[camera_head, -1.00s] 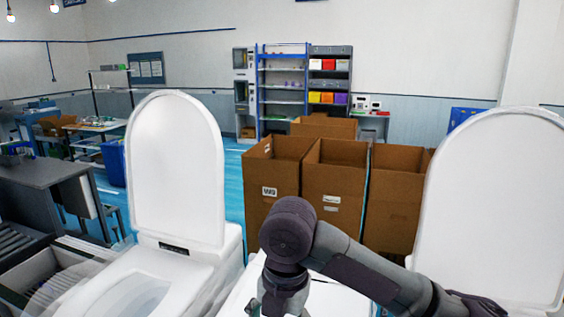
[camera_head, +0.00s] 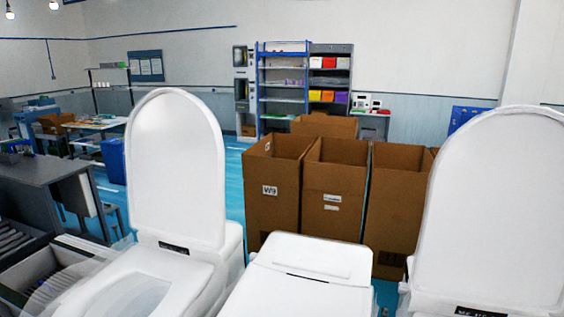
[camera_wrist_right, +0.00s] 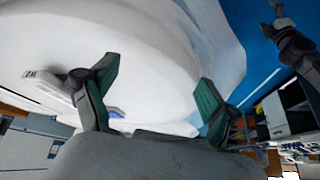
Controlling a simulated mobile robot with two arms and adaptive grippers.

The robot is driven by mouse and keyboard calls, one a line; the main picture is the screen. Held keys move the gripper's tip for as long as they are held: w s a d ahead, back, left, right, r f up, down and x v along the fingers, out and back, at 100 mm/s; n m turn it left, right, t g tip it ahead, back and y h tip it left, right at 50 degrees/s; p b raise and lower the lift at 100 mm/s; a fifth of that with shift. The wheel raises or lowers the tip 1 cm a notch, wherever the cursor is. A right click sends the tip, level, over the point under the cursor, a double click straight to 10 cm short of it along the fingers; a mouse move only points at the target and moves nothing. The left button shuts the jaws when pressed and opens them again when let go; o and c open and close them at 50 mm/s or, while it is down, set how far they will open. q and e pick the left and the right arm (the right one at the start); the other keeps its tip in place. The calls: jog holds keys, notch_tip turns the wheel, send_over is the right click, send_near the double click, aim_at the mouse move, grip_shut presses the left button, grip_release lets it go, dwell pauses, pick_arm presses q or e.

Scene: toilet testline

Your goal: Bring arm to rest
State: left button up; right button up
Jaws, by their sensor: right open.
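In the head view neither of my arms shows. In the right wrist view my right gripper (camera_wrist_right: 158,92) is open, its two green-padded fingers spread apart with nothing held between them. A large white curved surface, which looks like part of a toilet (camera_wrist_right: 140,40), fills much of that view beyond the fingers. Whether the fingers touch it I cannot tell. Part of a dark robot arm, likely mine, shows at the upper right of that view. My left gripper is not clearly seen in either view.
A toilet with a raised lid (camera_head: 178,170) stands at left, another raised lid (camera_head: 495,210) at right. A closed white unit (camera_head: 305,275) sits between them. Cardboard boxes (camera_head: 335,195) stand behind. A grey desk (camera_head: 40,185) is at far left. Blue floor shows between.

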jog(key=s+d+f+m+h, duration=0.4)
jog(key=s+d+m, duration=0.45)
jog(key=d, duration=0.35)
notch_tip(320, 180, down, 32)
jog(key=s+g+b, duration=0.1)
jog(key=s+b, duration=0.1)
jog(key=b, duration=0.5)
jog(key=s+d+f+b, duration=0.1)
jog(key=s+f+b, duration=0.1)
jog(key=s+f, duration=0.6)
jog(key=s+d+f+n+g+b, duration=0.1)
jog(key=s+f, duration=0.6)
jog(key=f, duration=0.7)
jog(key=shift+s+d+b, duration=0.35)
jog(key=shift+d+b, duration=0.4)
jog(key=shift+b, duration=0.3)
